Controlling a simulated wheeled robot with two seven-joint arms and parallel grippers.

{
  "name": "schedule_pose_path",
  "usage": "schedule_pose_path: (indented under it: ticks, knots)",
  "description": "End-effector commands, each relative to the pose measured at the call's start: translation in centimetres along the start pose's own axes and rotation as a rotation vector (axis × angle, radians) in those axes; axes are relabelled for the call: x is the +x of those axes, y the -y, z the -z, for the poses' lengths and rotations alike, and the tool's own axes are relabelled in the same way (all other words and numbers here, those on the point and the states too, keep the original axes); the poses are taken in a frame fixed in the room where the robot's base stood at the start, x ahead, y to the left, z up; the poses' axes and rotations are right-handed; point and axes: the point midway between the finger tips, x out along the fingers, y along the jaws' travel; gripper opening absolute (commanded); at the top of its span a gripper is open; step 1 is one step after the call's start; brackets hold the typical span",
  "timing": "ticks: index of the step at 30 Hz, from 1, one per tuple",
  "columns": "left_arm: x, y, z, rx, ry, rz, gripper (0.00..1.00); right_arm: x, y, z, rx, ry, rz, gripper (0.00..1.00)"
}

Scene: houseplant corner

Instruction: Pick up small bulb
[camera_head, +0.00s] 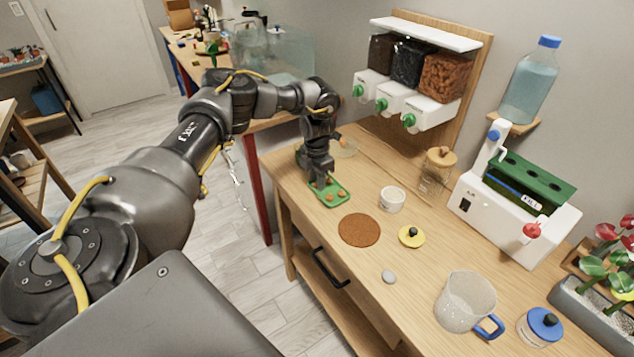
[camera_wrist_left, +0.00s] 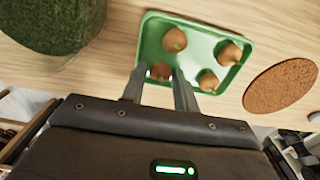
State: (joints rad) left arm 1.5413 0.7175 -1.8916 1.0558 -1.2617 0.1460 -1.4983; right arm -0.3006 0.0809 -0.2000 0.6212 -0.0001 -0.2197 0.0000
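A green tray (camera_head: 345,187) lies on the wooden bench below my left gripper (camera_head: 322,184). It also shows in the left wrist view (camera_wrist_left: 205,47), holding several brown bulbs. One small bulb (camera_wrist_left: 160,72) sits in the near left corner, between the fingertips of my left gripper (camera_wrist_left: 158,76). The fingers are apart, one on each side of that bulb; I cannot tell whether they touch it. Other bulbs in the tray are at the upper left (camera_wrist_left: 174,41), upper right (camera_wrist_left: 229,53) and lower right (camera_wrist_left: 208,81). My right gripper is not in view.
A brown round mat (camera_head: 359,230) lies near the tray, with a white cup (camera_head: 391,199) and a yellow lid (camera_head: 411,237) to the right. A glass jar (camera_head: 434,174) stands further back. A round green textured thing (camera_wrist_left: 52,22) is beside the tray.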

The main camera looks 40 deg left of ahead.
Motion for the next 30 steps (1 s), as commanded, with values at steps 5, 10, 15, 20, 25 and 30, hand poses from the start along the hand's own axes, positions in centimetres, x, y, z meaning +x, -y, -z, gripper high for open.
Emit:
schedule_pose_path:
  ticks: [5, 10, 15, 20, 25, 30]
  knots:
    - [0.39, -0.01, 0.02, 0.0, 0.0, 0.0, 0.3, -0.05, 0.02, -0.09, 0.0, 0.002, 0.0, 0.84]
    - [0.37, -0.02, 0.02, 0.0, 0.0, 0.0, 0.21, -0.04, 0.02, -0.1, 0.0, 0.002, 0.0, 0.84]
    - [0.35, -0.02, 0.02, 0.0, 0.0, 0.0, 0.01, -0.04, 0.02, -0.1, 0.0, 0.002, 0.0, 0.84]
    - [0.34, -0.03, 0.02, 0.0, 0.0, 0.0, 0.0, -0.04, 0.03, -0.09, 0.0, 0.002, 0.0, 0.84]
    - [0.33, -0.03, 0.02, 0.0, 0.0, 0.0, 0.0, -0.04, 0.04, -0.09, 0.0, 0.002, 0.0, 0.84]
    - [0.23, -0.03, -0.01, 0.0, 0.001, 0.0, 0.0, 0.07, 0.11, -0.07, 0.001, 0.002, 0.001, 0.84]
